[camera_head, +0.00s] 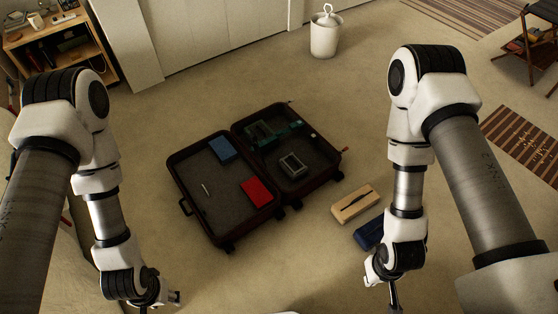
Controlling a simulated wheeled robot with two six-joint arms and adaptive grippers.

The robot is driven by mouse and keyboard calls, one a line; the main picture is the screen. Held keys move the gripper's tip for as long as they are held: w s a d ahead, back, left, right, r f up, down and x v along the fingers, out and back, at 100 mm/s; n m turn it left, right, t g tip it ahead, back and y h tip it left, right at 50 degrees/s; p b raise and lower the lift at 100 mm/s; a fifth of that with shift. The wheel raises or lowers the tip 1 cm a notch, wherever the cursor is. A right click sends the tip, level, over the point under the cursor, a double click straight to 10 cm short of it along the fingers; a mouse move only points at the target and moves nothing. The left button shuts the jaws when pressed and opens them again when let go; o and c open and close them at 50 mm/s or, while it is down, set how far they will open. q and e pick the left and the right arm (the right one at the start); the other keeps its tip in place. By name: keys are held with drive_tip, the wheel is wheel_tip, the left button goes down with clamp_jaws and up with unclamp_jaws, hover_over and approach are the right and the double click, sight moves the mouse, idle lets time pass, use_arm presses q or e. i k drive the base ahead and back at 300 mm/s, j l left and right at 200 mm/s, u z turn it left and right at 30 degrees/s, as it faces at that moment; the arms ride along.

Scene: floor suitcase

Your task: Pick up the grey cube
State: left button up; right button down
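An open dark suitcase (223,243) lies on the floor in the middle of the view. A small grey block with a pale rim (293,165) lies in its right half; it is the only thing I see that fits the grey cube. No gripper is near it. My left gripper (168,300) is at the bottom left, in front of and apart from the suitcase. My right gripper (393,298) is at the bottom right, also apart from it. Both are partly cut off by the lower edge, so their opening is unclear.
The suitcase's left half holds a blue block (222,149) and a red block (256,191); a teal item (262,132) lies in the right half. A tan box (356,204) and a dark blue box (369,234) lie on the floor beside my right arm. Floor before the suitcase is clear.

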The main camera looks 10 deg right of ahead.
sight(291, 164)
drive_tip(key=i+z, duration=0.45)
drive_tip(key=i+j+z, duration=0.2)
drive_tip(key=z, duration=0.25)
drive_tip(key=i+j+z, duration=0.45)
drive_tip(key=k+l, duration=0.1)
